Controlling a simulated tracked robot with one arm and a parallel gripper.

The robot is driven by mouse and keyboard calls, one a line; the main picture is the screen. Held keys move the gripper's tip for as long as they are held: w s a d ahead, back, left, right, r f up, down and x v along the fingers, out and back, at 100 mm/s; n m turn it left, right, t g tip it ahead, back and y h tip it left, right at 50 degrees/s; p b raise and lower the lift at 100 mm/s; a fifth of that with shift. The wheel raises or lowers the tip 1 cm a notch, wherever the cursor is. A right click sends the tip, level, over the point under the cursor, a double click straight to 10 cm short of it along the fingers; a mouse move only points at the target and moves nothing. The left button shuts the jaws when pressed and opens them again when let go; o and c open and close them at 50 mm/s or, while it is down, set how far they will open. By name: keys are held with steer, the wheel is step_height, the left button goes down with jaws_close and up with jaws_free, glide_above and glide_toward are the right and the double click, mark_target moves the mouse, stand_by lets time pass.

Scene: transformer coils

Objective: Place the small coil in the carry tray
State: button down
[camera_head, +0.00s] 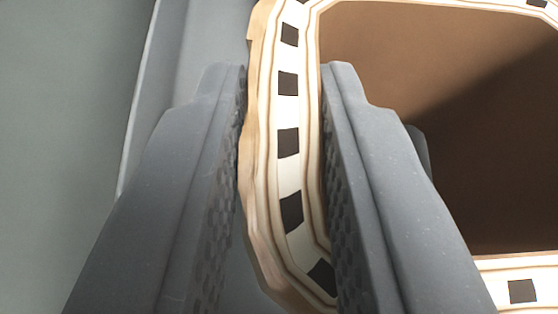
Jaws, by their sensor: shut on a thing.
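The coil (290,178) is a rounded frame with a cream rim, black squares along it and a tan outer side. Its near left wall stands between the two dark grey fingers of my gripper (284,85), which is shut on that wall. One finger is on the outer side and the other is inside the coil's opening. The coil runs out of view at the top and right. A grey-blue surface with a pale raised edge (186,48) lies behind the left finger; I cannot tell whether it is the carry tray.
The brown inner face (440,60) of the coil's opening fills the right side, partly in dark shadow. A plain grey-green surface (60,100) at the far left is clear.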

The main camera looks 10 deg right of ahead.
steer(key=shift+f, duration=0.95)
steer(key=c, duration=1.3)
jaws_free()
steer(key=shift+f, duration=0.1)
steer(key=v, duration=1.2)
